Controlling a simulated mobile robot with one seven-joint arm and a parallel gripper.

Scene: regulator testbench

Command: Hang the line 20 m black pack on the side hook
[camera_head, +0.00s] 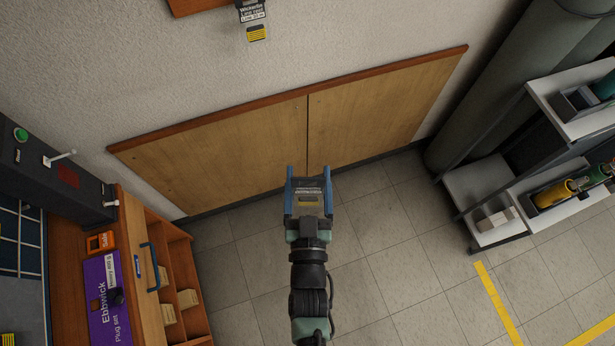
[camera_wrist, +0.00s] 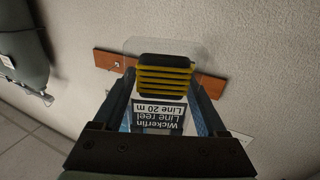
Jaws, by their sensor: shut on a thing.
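My gripper (camera_head: 309,180) has blue fingers and reaches out over the floor in front of the wooden wall panels. It is shut on the line 20 m black pack (camera_wrist: 163,76), which shows between the fingers (camera_wrist: 163,105) in the wrist view. The pack has a black block with yellow stripes, a clear backing and a dark label reading "Wickerfin Line reel Line 20 m", upside down in that view. In the head view the pack (camera_head: 308,194) is small and partly covered by the fingers.
Another Wickerfin pack (camera_head: 256,32) hangs at the top by a wooden board (camera_head: 195,4). A board (camera_wrist: 206,82) shows behind my pack in the wrist view. A shelf rack (camera_head: 480,185) stands right.

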